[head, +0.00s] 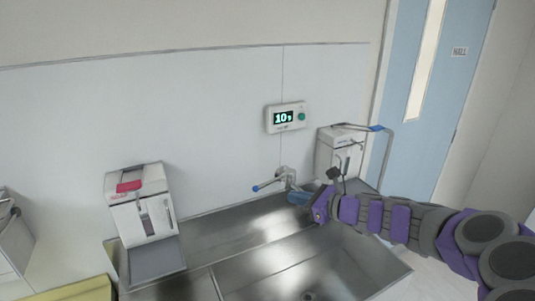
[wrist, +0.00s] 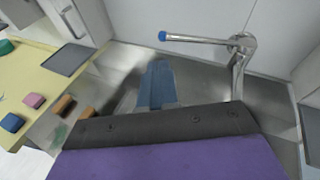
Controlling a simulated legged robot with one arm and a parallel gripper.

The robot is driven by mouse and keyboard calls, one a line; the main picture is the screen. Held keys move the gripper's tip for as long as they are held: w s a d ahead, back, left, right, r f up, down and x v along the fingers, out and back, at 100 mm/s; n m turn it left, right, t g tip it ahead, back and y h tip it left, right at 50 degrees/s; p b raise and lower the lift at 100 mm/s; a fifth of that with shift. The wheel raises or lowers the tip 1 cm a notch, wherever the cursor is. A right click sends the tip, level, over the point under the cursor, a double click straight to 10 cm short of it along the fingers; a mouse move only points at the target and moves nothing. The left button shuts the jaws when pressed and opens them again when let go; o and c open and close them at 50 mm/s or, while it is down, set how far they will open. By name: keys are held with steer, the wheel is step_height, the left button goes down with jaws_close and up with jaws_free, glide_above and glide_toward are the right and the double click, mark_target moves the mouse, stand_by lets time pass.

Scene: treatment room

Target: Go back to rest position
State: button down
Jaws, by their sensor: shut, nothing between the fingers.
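My gripper (head: 299,197) reaches in from the right over the steel sink, its blue fingers close to the tap in the head view. In the wrist view the blue fingers (wrist: 157,84) are together, with nothing seen between them. The tap (head: 287,178) is on the wall behind the sink, with a blue-tipped lever pointing left. It also shows in the wrist view (wrist: 238,60), right of the fingers and apart from them there. In the head view, I cannot tell whether they touch. The arm is stretched out.
The steel sink (head: 270,262) lies below. Small coloured blocks (wrist: 34,100) lie at left. A blue door (head: 435,100) is at right.

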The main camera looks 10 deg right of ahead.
steer(key=s+a+n+g+h, duration=0.1)
steer(key=s+a+n+g, duration=0.3)
steer(key=s+a+n, duration=0.5)
steer(key=s+a+n+g, duration=0.5)
steer(key=s+a+n, duration=0.15)
steer(key=s, duration=0.55)
steer(key=s+d+f+n+g+h, duration=0.1)
steer(key=s+d+f+n+h, duration=0.1)
steer(key=s, duration=0.5)
steer(key=s+d+f+n+g+h, duration=0.1)
steer(key=s+d+f+n+h, duration=0.2)
steer(key=s+d+n+h, duration=0.1)
steer(key=s+d+f+n+g+h, duration=0.1)
steer(key=s+d+f+n+h, duration=0.1)
steer(key=s+d, duration=0.4)
steer(key=shift+s+f+n+g+h, duration=0.5)
steer(key=shift+s+n, duration=0.75)
steer(key=shift+s, duration=1.15)
steer(key=shift+d+r, duration=0.15)
steer(key=shift+d, duration=0.05)
